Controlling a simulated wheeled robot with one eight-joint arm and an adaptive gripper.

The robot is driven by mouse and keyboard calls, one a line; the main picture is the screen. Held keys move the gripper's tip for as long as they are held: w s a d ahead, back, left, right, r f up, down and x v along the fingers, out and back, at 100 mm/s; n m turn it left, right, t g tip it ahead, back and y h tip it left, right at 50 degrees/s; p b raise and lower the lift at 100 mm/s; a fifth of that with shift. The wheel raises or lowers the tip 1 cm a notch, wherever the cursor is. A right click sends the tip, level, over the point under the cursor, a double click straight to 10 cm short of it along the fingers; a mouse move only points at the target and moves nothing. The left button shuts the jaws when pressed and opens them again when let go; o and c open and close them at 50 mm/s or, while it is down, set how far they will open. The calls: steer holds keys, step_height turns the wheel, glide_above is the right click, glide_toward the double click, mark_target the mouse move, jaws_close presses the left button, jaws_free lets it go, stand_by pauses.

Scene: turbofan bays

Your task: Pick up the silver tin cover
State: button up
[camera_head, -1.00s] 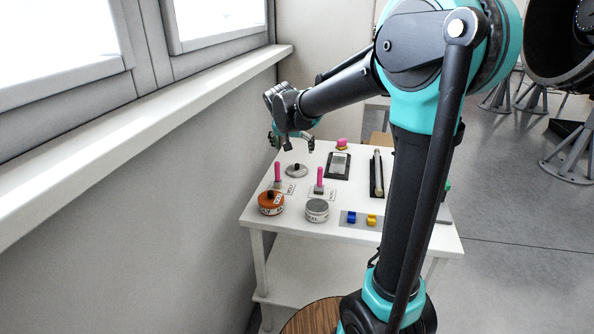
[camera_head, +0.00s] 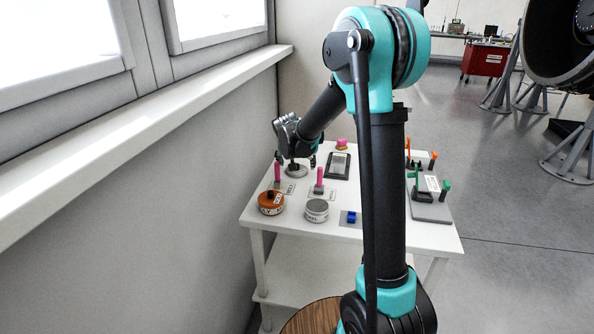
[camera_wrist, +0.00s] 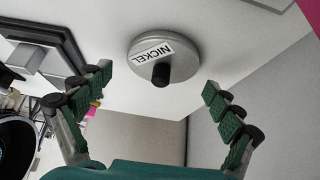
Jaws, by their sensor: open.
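The silver tin cover (camera_wrist: 183,46) is a round grey lid with a black knob and a NICKEL label in the wrist view. In the head view the cover (camera_head: 297,171) lies flat on the white table, partly hidden by my gripper. My gripper (camera_head: 296,164) is over it from above. In the wrist view my gripper (camera_wrist: 158,82) is open, with one finger on each side of the cover and the knob between them. I see no finger touching the cover.
A pink-handled tool (camera_head: 278,174) stands close left of the cover, and another (camera_head: 319,181) stands in front. An orange tin (camera_head: 271,204) and a silver tin (camera_head: 317,211) sit nearer. A dark framed tray (camera_head: 338,166) is to the right. The wall is close on the left.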

steer(key=shift+f, duration=0.15)
steer(key=c, duration=1.2)
steer(key=shift+c, duration=0.2)
step_height(320, 180, up, 20)
